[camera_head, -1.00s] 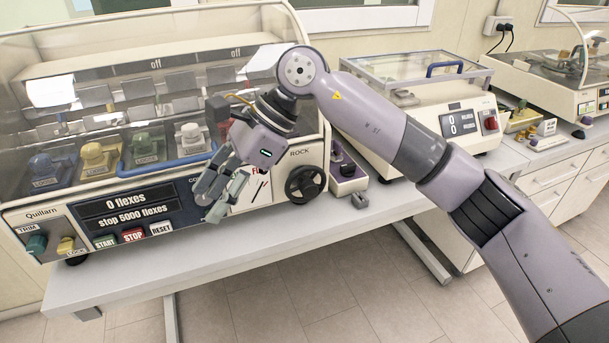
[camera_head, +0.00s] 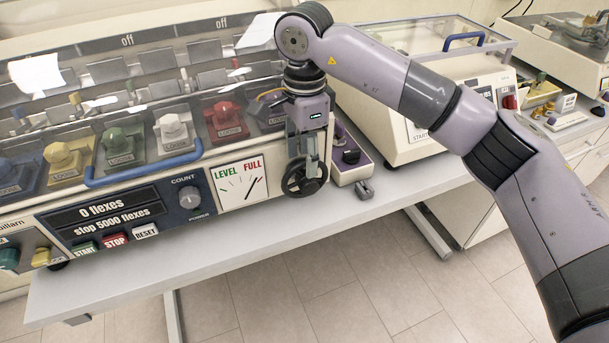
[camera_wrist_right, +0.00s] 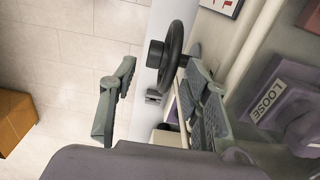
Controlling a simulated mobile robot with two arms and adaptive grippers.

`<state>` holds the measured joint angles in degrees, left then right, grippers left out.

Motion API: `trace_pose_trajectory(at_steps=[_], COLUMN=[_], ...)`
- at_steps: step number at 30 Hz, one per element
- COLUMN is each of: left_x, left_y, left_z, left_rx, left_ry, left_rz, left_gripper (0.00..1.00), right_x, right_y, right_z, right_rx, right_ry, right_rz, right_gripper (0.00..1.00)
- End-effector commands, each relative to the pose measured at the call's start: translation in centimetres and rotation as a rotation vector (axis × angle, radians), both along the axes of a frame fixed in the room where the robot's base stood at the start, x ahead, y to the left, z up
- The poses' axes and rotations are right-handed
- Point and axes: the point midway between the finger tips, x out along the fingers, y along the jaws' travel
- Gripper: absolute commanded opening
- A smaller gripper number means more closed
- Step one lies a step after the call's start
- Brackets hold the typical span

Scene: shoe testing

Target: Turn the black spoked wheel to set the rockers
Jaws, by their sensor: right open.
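The black spoked wheel (camera_head: 291,187) is on the front right of the cream flex machine, right of the LEVEL/FULL gauge (camera_head: 239,183). The gauge has a white face with green and red marks and dark needles. My right gripper (camera_head: 306,165) points down in front of the wheel and hides its upper part. My left gripper is not in view.
Coloured clamps, including a red one (camera_head: 225,119), sit behind the machine's clear cover with a blue handle (camera_head: 140,172). The bench's front strip is clear.

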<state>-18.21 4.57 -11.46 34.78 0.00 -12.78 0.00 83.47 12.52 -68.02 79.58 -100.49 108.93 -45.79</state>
Motion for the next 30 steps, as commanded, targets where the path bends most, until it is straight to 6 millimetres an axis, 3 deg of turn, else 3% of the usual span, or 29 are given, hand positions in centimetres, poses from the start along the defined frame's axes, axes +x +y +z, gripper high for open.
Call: trace_pose_trajectory(at_steps=[3, 6, 13, 18, 23, 30], left_x=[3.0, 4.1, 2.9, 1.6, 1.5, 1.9], left_y=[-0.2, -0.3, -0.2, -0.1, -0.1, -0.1], left_z=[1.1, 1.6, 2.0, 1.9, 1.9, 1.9], left_rx=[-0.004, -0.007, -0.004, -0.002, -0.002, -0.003], left_ry=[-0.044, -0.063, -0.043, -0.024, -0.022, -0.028], left_rz=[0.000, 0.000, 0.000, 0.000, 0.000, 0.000], left_gripper=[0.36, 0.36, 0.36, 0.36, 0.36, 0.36], right_x=[-0.1, -0.2, -0.1, 0.0, 0.0, -0.1], right_y=[0.0, 0.0, 0.0, 0.0, 0.0, 0.0], right_z=[-2.4, -4.2, -6.8, -7.2, -7.3, -7.2], right_rx=[0.000, 0.000, 0.001, 0.002, 0.002, 0.001], right_ry=[0.004, 0.003, 0.000, -0.002, -0.002, -0.001], right_rz=[0.001, 0.001, 0.001, 0.002, 0.001, 0.001], right_gripper=[0.43, 0.43, 0.43, 0.43, 0.43, 0.29])
